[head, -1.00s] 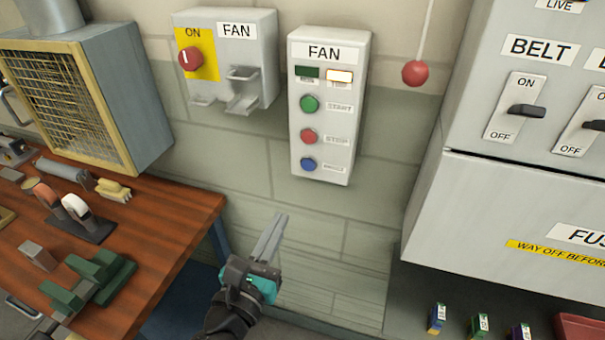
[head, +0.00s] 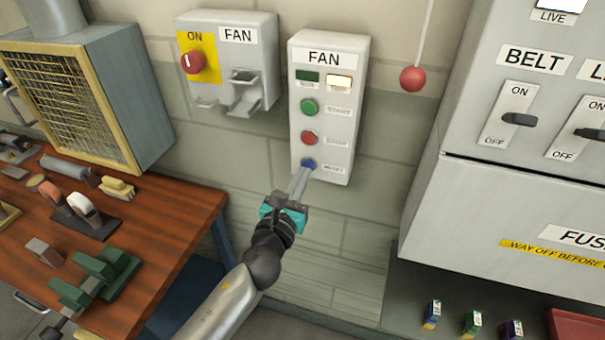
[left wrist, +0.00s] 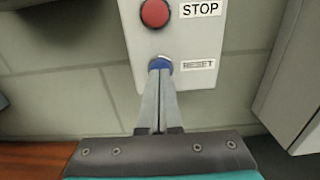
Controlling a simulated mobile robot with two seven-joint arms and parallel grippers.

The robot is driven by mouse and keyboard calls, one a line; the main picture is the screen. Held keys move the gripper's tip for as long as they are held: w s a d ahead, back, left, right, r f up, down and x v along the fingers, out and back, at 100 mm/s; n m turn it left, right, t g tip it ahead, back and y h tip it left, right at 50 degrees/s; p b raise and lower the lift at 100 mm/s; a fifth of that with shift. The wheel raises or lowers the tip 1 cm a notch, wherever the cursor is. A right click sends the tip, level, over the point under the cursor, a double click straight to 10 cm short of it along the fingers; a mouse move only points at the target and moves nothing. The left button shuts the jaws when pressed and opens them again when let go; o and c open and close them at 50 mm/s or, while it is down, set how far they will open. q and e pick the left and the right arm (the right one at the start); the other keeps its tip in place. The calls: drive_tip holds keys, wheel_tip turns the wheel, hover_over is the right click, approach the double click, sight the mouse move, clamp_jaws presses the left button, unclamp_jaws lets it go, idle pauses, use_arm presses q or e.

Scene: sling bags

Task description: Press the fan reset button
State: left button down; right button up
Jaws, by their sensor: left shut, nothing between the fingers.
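The fan control box (head: 339,60) is a pale grey box on the wall, labelled FAN. It carries a green button (head: 309,107), a red button (head: 309,138) and, lowest, the blue reset button (head: 308,163). In the left wrist view the blue button (left wrist: 160,63) sits beside the RESET label (left wrist: 198,64), below the red STOP button (left wrist: 154,13). My left gripper (head: 304,174) is shut and empty. Its fingertips (left wrist: 160,72) are at the blue button and cover its lower part. I cannot tell whether they touch it. My right gripper is not in view.
A fan switch box (head: 255,60) with a red knob hangs left of the control box. A red pull ball (head: 412,79) hangs to the right. A large grey cabinet (head: 440,200) stands at right. A wooden bench (head: 170,215) with tools is at left.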

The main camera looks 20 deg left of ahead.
use_arm(q)
drive_tip(key=shift+w, duration=0.35)
